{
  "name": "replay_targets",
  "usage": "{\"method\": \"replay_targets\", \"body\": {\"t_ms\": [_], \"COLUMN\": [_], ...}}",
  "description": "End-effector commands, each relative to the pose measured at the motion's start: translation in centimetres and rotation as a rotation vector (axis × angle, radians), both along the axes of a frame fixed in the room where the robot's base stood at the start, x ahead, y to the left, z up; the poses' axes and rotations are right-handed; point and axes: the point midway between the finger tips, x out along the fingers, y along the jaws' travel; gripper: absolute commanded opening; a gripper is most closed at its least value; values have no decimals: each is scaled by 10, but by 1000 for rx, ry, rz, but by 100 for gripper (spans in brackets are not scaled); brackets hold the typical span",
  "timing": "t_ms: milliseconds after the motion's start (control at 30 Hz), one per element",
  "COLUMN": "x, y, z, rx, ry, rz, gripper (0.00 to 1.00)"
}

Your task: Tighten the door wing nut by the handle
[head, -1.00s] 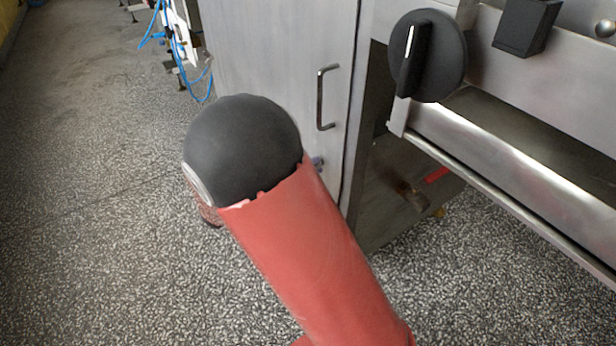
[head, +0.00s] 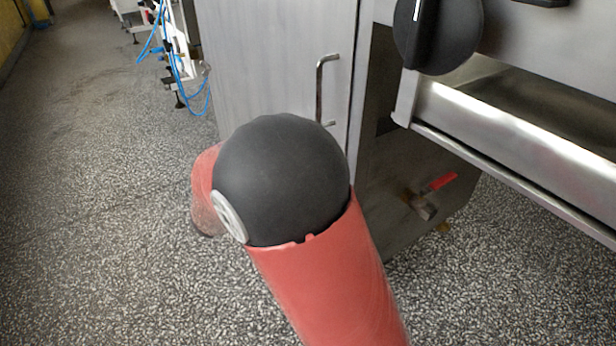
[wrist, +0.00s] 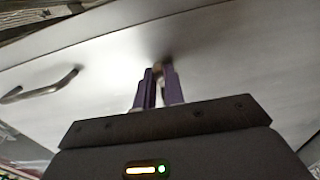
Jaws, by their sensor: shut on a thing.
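The steel door (head: 275,60) stands upright in the head view, with its bar handle (head: 320,90) near its right edge. In the wrist view the same door (wrist: 230,60) fills most of the picture, and the handle (wrist: 42,88) is at the left, apart from the fingers. My gripper (wrist: 158,78) has its purple fingers close together at the door face, shut on a small blurred metal piece that looks like the wing nut (wrist: 158,68). Most of that piece is hidden between the fingers. In the head view my arm hides the gripper and the nut.
A large black knob (head: 440,35) and a steel trough edge (head: 520,130) are at the right. A red-handled valve (head: 438,183) sits low beside the door. Blue hoses (head: 180,85) hang at the back left. The speckled floor (head: 100,220) at left is clear.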

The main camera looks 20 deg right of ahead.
Motion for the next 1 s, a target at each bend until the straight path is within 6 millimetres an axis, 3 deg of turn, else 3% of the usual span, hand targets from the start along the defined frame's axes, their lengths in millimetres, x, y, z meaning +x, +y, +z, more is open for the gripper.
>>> {"method": "replay_targets", "body": {"t_ms": [267, 300, 433, 767, 1000], "x": [0, 0, 0, -1, -11], "y": [0, 0, 0, 3, 37], "z": [-1, -1, -1, 0, 0], "rx": [3, 3, 2, 0, 1], "ry": [2, 2, 2, 1, 1], "rz": [-1, -1, -1, 1, 4], "gripper": [0, 15, 32, 33, 33]}}
